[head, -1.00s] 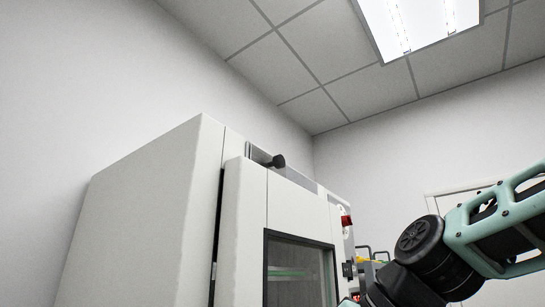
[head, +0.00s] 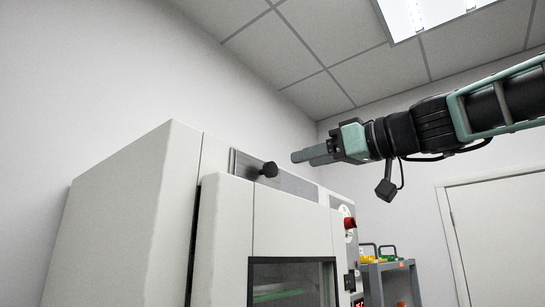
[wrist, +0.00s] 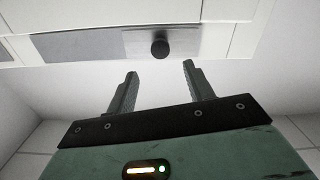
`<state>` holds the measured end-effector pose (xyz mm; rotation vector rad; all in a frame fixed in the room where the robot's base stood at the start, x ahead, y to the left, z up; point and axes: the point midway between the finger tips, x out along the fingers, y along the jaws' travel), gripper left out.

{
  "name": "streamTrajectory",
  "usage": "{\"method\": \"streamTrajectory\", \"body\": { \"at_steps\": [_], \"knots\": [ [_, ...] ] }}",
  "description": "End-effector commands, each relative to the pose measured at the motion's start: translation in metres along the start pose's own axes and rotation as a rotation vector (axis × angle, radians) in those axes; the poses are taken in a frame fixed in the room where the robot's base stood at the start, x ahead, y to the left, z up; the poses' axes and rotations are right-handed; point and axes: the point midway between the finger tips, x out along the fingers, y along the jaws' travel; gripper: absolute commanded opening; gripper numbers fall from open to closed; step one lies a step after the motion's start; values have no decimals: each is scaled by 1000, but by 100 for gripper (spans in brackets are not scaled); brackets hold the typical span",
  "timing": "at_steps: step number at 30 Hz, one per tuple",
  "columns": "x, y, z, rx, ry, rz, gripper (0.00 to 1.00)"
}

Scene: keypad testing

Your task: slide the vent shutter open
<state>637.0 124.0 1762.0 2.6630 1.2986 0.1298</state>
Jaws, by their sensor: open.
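The vent shutter is a flat grey strip (head: 297,184) with a round black knob (head: 268,170), set high on the front of a white cabinet. In the wrist view the knob (wrist: 160,47) stands out from the strip, with a darker grey panel (wrist: 80,46) to its left and a lighter plate (wrist: 200,40) to its right. My gripper (head: 303,156) is open and empty, to the right of the knob in the head view. In the wrist view the gripper's fingers (wrist: 160,72) point toward the knob, which lies beyond and between the tips, apart from them.
The white cabinet (head: 130,220) has a window (head: 290,285) below the strip and a red button (head: 349,223) at its right. A grey cart (head: 385,280) with yellow and green items stands further right, before a door (head: 500,235).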

Motion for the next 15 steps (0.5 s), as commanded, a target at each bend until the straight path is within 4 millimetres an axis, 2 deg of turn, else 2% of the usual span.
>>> {"method": "streamTrajectory", "body": {
  "at_steps": [3, 9, 15],
  "knots": [
    [27, 1, -5, 5, -2, -4, 52],
    [66, 0, -4, 4, -2, -3, 52],
    [91, 0, -2, 2, -2, -2, 52]
  ]
}}
